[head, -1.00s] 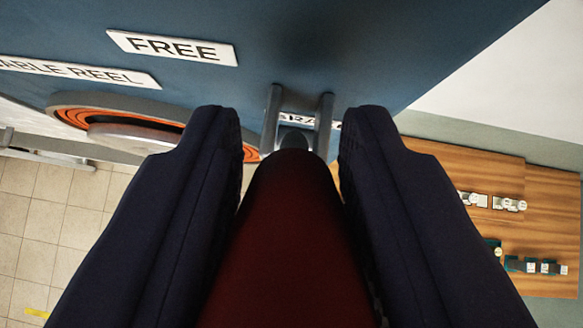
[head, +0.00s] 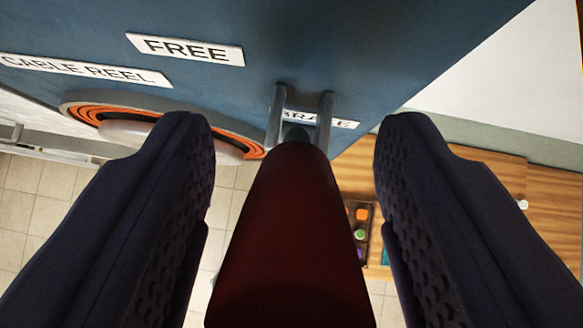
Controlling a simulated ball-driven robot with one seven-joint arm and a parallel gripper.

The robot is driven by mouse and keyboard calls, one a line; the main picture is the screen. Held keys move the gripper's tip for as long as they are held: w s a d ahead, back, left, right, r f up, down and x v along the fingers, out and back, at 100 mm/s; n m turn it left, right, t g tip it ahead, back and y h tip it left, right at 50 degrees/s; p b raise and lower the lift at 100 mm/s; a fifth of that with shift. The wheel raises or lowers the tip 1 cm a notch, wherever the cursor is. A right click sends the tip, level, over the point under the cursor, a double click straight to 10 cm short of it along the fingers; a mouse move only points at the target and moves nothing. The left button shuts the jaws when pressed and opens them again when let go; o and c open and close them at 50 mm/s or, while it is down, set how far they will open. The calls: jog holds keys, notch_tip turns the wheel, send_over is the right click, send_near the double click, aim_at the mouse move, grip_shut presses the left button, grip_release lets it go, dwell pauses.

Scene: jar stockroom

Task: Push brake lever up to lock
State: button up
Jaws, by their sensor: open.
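The brake lever (head: 291,235) has a thick dark red grip that points towards the camera between my fingers. Its far end meets a grey pivot between two grey posts (head: 325,122) on the blue panel (head: 330,45). A partly covered white BRAKE label (head: 342,122) sits behind the posts. A white FREE label (head: 186,49) is on the panel to the upper left. My gripper (head: 293,135) is open, with one dark finger on each side of the red grip. Gaps show between the grip and both fingers.
The cable reel (head: 90,112), with orange cable, sits on the panel at left, under a CABLE REEL label (head: 85,70). A wooden surface (head: 480,195) at right bears a dark tray (head: 352,222) with coloured round and square pieces. Tiled floor (head: 45,195) shows at lower left.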

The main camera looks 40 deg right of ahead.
jog(key=v, duration=0.6)
jog(key=shift+r, duration=0.2)
jog(key=shift+s+a+f, duration=0.1)
jog(key=shift+s+a, duration=0.05)
jog(key=shift+s, duration=0.05)
